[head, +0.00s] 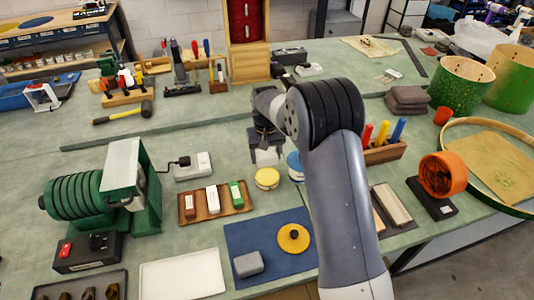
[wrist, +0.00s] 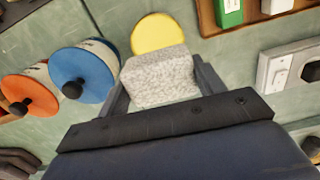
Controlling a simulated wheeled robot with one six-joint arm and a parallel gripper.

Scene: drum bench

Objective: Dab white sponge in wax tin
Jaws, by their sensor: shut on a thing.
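My gripper (wrist: 160,90) is shut on the white sponge (wrist: 162,72), a speckled block held between its two fingers. The sponge also shows in the head view (head: 266,157), below my gripper. The wax tin (head: 267,178), round with a yellow top, stands on the green bench just in front of the sponge. In the wrist view the tin (wrist: 157,32) shows beyond the sponge, which hides its near edge. I cannot tell whether the sponge touches the tin.
A blue-topped tin (wrist: 83,74) and an orange-topped tin (wrist: 28,92) stand close beside my gripper. A wooden tray (head: 214,206) of small blocks lies left of the wax tin. A blue mat (head: 270,262) in front bears a yellow knobbed disc (head: 294,238) and a grey block (head: 248,264).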

